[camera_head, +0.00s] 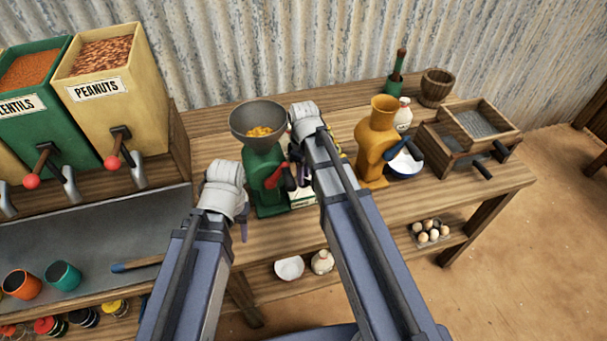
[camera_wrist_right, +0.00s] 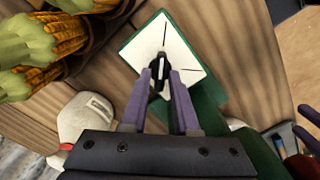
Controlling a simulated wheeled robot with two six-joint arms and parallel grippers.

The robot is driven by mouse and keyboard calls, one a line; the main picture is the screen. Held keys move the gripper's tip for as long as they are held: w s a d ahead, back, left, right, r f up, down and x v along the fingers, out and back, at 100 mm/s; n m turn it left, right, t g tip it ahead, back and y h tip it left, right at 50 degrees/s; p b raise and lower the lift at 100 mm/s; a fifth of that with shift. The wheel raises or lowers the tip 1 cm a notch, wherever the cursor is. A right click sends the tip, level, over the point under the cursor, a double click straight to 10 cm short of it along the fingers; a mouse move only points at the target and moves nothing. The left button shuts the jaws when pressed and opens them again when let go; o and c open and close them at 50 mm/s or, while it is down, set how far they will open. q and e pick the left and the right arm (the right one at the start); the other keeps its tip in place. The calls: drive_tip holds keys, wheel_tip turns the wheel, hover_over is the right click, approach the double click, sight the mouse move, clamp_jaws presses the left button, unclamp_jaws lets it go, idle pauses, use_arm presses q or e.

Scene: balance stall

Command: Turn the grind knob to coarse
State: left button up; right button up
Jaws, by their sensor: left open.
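The green grinder (camera_head: 262,178) stands on the wooden table, with a grey hopper (camera_head: 257,118) of yellow corn and a red-handled part on its front. In the right wrist view its white dial plate (camera_wrist_right: 180,54) has thin dark lines and a small black grind knob (camera_wrist_right: 157,70). My right gripper (camera_wrist_right: 162,80) has its purple fingers apart, one on each side of the knob; I cannot tell whether they touch it. In the head view my right arm hides the knob. My left gripper (camera_head: 243,228) is open and empty at the grinder's lower left.
Seed bins (camera_head: 112,90) stand at the left. Corn cobs (camera_wrist_right: 45,42) and a white bottle (camera_wrist_right: 85,125) are close to my right gripper.

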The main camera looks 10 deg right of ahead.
clamp_jaws()
drive_tip(key=shift+m, duration=0.4)
drive_tip(key=m, duration=0.6)
drive_tip(key=shift+m, duration=0.3)
drive_tip(key=m, duration=0.3)
drive_tip(key=shift+m, duration=2.2)
